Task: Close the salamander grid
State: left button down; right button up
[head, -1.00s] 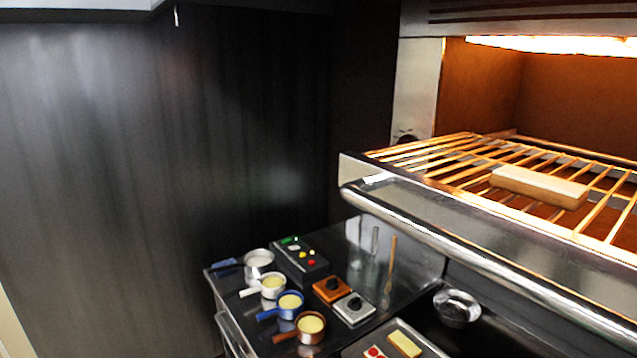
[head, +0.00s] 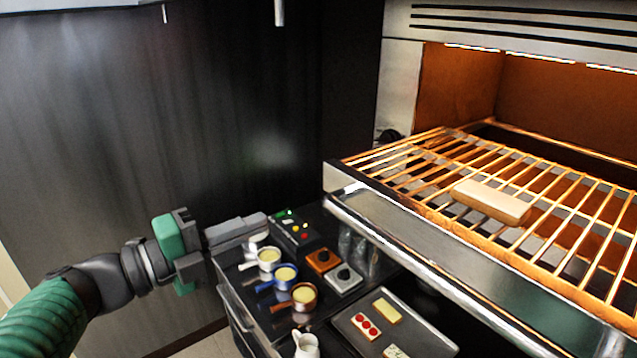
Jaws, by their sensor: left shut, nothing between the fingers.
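The salamander grid (head: 412,182) is a wire rack pulled out of the lit salamander (head: 460,85) at the right. A steel front panel and a round bar handle (head: 420,264) run along its near side. A pale slab (head: 493,201) lies on the wires. My left gripper (head: 262,224) comes in from the left, shut and empty. In the picture it is left of the grid's front corner and apart from the handle, over the counter's back left end. My right gripper is not in view.
Below the grid is a counter with several small pans (head: 285,275), a box with coloured buttons (head: 296,231), an orange-topped block (head: 321,260) and a grey block (head: 343,279). A dark tray (head: 425,340) holds food pieces. A white jug (head: 306,346) stands at the front.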

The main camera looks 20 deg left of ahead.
pick_arm(q)
jog(key=p+x, duration=0.6)
jog(key=x, duration=0.8)
jog(key=shift+f+p, duration=0.15)
jog(key=shift+p, duration=0.2)
jog(key=shift+w, duration=0.15)
jog(key=x, duration=2.7)
jog(key=shift+w+d, duration=0.1)
